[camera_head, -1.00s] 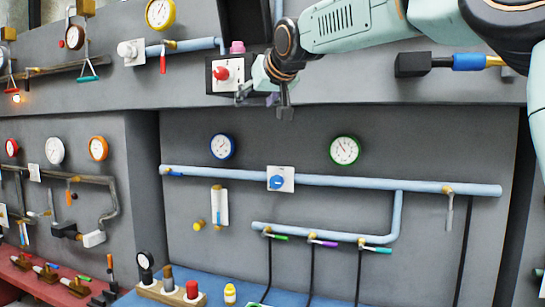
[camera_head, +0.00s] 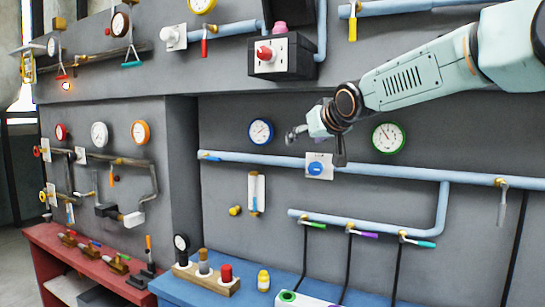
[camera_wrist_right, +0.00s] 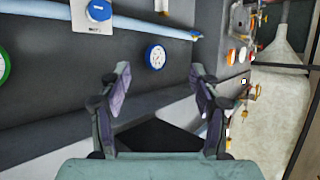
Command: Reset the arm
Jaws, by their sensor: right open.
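My right arm comes in from the right in the head view, and its gripper (camera_head: 318,138) hangs in front of the grey wall, between a blue-rimmed gauge (camera_head: 261,131) and a green-rimmed gauge (camera_head: 389,138). In the right wrist view the two fingers of the gripper (camera_wrist_right: 161,95) stand wide apart with nothing between them. Beyond them there I see the blue gauge (camera_wrist_right: 155,57) and the blue pipe (camera_wrist_right: 150,27). My left gripper is in neither view.
A dark box with a red knob (camera_head: 264,54) juts from the wall above. A white plate with a blue dial (camera_head: 319,167) sits on the pipe. A blue bench (camera_head: 190,292) with a wooden block (camera_head: 207,280) and a yellow bottle (camera_head: 263,280) stands below. A red bench (camera_head: 40,236) is at left.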

